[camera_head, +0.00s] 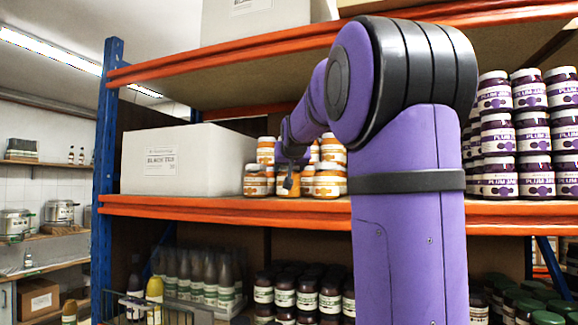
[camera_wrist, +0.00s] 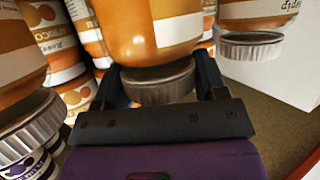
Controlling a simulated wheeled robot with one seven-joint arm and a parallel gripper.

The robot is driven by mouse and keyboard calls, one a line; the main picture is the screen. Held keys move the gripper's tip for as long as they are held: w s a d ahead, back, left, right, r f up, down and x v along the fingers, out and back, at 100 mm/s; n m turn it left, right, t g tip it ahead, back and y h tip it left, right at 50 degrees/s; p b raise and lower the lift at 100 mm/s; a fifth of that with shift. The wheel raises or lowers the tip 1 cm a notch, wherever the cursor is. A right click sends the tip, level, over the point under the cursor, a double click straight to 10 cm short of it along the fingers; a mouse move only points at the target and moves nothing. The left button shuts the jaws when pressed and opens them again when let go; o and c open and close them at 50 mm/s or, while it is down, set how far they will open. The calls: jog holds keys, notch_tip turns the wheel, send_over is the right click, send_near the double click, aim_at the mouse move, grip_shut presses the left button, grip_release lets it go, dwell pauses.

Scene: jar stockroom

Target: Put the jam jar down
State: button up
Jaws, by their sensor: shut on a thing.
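The jam jar (camera_wrist: 150,35) has orange contents, a pale label and a silver lid (camera_wrist: 163,85). In the wrist view it appears upside down between the two dark fingers of my gripper (camera_wrist: 158,74), which is shut on it at the lid end. In the head view my gripper (camera_head: 290,177) is at the front of a group of orange jars on the middle shelf (camera_head: 230,206). The held jar is hard to separate from its neighbours there, and its base is hidden in the wrist view. I cannot tell whether it touches the shelf.
Orange jars stand close by, one at left (camera_wrist: 20,60) and one at right (camera_wrist: 250,25) in the wrist view. A large white box (camera_head: 185,160) is left of the group. Stacked plum jam jars (camera_head: 515,130) are at right. An upper shelf (camera_head: 230,65) hangs above.

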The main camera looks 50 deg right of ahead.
jog(key=o, duration=1.5)
jog(key=shift+s+a+r, duration=0.15)
jog(key=v, duration=1.1)
jog(key=shift+s+a+r, duration=0.1)
jog(key=shift+s+a, duration=0.05)
jog(key=shift+s, duration=0.15)
jog(key=a+f+n+y, duration=0.2)
jog(key=a+f+y, duration=0.1)
jog(key=a+f, duration=0.55)
jog(key=s+a+f+n+g+y, duration=0.1)
jog(key=s+a+f+n+y, duration=0.1)
jog(key=s+a+f, duration=0.3)
jog(key=s+a+f+n+g+y, duration=0.2)
jog(key=s+a+f, duration=0.4)
jog(key=a+f, duration=0.2)
jog(key=s+a+f+n+g+y, duration=0.2)
jog(key=s+a+f, duration=0.4)
jog(key=f, duration=0.4)
jog(key=shift+s+a+f, duration=0.15)
jog(key=shift+a+f, duration=0.1)
jog(key=shift+f, duration=0.1)
